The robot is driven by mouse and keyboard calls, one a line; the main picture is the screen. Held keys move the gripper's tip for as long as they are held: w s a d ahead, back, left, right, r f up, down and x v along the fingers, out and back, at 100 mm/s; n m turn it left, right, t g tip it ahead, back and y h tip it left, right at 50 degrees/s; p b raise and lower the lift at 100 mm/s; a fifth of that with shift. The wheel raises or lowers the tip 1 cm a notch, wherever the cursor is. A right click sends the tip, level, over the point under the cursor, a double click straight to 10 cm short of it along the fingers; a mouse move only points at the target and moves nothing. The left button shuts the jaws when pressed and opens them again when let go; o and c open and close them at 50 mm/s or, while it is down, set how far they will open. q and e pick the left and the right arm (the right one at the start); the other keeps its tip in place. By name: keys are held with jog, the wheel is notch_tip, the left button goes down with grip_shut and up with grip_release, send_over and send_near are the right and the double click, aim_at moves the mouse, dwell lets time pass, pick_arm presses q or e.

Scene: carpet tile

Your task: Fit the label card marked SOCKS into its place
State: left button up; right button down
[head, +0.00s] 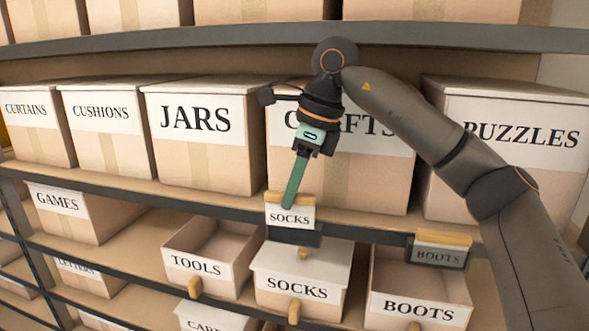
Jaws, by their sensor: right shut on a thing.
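The SOCKS label card (290,216) is white with a wooden top strip. It is in front of the middle shelf's edge, upright and facing me. My right gripper (291,197) reaches down from above, its green fingers shut on the card's top strip. A dark label holder (294,237) shows directly below the card on the shelf edge. The card's lower edge is at or just above the holder; I cannot tell if it is inside. Below stands the box marked SOCKS (297,289). My left gripper is not in view.
A BOOTS card (440,254) sits in a similar holder to the right. The TOOLS box (196,266) and BOOTS box (418,308) flank the SOCKS box. The JARS box (196,119), the CRAFTS box and the PUZZLES box (527,134) fill the shelf behind my arm.

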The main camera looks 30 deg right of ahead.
jog(key=shift+d+r+m, duration=0.25)
jog(key=shift+r, duration=0.3)
jog(key=shift+d+r+m, duration=0.2)
jog(key=shift+r+m, duration=0.05)
jog(key=shift+r, duration=0.3)
jog(key=shift+d+r, duration=0.1)
jog(key=shift+r, duration=0.35)
jog(key=x, duration=0.2)
jog(key=shift+d+f, duration=0.15)
jog(key=shift+f, duration=0.3)
jog(key=shift+f, duration=0.2)
jog(key=shift+f+b, duration=1)
jog(key=shift+f, duration=0.85)
dwell(1.0)
